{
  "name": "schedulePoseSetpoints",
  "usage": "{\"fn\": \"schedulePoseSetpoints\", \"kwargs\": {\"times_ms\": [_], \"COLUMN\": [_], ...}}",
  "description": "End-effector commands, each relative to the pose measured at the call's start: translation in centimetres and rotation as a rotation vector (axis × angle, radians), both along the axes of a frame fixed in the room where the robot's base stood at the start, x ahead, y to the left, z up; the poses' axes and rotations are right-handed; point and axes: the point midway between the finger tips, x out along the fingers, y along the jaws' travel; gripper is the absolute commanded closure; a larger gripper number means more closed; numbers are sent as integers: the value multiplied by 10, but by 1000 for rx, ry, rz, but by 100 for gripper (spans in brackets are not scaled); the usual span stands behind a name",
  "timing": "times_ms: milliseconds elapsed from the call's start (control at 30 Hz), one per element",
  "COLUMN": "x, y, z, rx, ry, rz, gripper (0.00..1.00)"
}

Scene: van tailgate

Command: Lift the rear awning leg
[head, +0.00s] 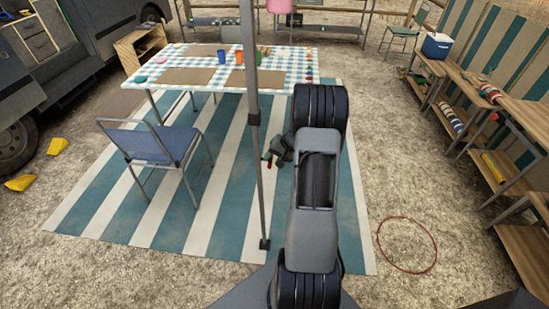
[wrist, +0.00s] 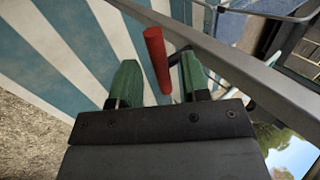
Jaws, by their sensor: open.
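The awning leg (head: 260,150) is a thin grey pole, upright in the head view, with a dark collar partway up and a small foot (head: 264,244) on the striped mat. A small red handle (head: 268,157) shows beside the pole. In the wrist view the leg (wrist: 235,66) runs diagonally, and the red handle (wrist: 157,58) sits by it on a dark bracket. My gripper (head: 274,154) is just right of the leg. In the wrist view my gripper (wrist: 158,80) is open, its green fingers either side of the handle's line; contact cannot be told.
A checked table (head: 205,58) with cups and placemats stands behind the leg. A blue folding chair (head: 155,147) is at left. Wooden benches (head: 490,98) line the right. A red hoop (head: 407,245) lies on open gravel; the striped mat (head: 110,215) lies below.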

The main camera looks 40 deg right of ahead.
Motion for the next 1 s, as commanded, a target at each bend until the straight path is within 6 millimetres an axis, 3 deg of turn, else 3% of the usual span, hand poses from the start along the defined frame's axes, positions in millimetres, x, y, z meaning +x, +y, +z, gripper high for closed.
{"fn": "schedulePoseSetpoints", "kwargs": {"times_ms": [67, 500, 833, 1000], "x": [0, 0, -1, 1], "y": [0, 0, 1, 0], "z": [0, 0, 1, 37], "rx": [0, 0, 1, -1], "ry": [0, 1, 2, -3], "rz": [0, 1, 2, 3], "gripper": [60, 100, 100, 100]}}
